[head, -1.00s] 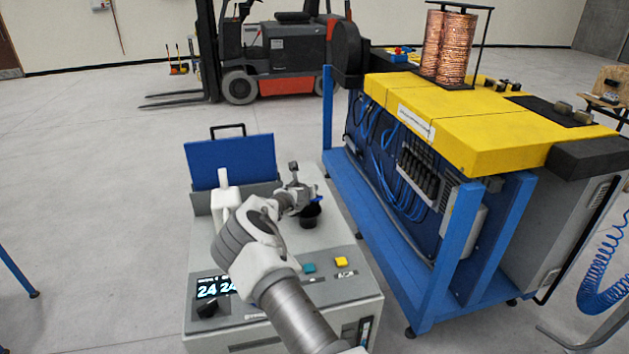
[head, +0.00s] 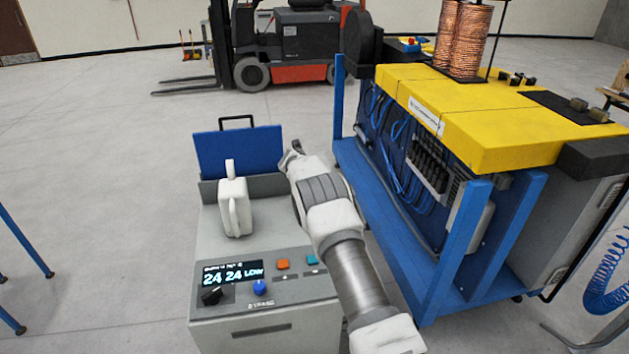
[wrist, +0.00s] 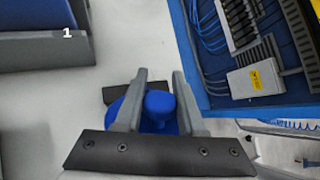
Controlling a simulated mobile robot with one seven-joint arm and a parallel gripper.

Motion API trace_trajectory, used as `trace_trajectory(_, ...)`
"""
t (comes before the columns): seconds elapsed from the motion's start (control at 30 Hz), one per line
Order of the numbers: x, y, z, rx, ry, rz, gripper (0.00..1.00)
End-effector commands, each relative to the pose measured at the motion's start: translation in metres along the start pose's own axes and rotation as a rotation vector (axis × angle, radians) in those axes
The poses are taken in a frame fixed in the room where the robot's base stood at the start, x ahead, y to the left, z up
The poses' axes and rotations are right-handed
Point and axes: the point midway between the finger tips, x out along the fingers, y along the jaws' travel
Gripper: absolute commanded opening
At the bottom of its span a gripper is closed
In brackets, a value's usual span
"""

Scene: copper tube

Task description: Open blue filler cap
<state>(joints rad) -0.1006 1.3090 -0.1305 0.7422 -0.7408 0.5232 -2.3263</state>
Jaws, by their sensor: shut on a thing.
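The blue filler cap (wrist: 160,104) shows in the wrist view, with a raised round grip over a wider blue base. My gripper (wrist: 159,78) is shut on it, one grey finger on each side of the grip. Whether the cap still sits on its neck cannot be told. In the head view my arm covers the cap and its opening. The grey machine (head: 264,331) stands in front of me, and my arm crosses its right side.
A white jug (head: 234,208) stands on the machine, before a raised blue panel (head: 238,152). A display, buttons and a blue knob (head: 260,287) are at its front. The blue frame (head: 440,268) with yellow top (head: 500,125) is close on the right.

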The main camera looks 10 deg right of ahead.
Motion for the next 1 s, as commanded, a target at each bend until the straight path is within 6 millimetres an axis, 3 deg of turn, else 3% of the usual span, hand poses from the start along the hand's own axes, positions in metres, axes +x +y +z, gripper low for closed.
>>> trace_trajectory(1.0, 0.0060, 0.0023, 0.0011, -0.048, 0.123, 0.000, 0.00)
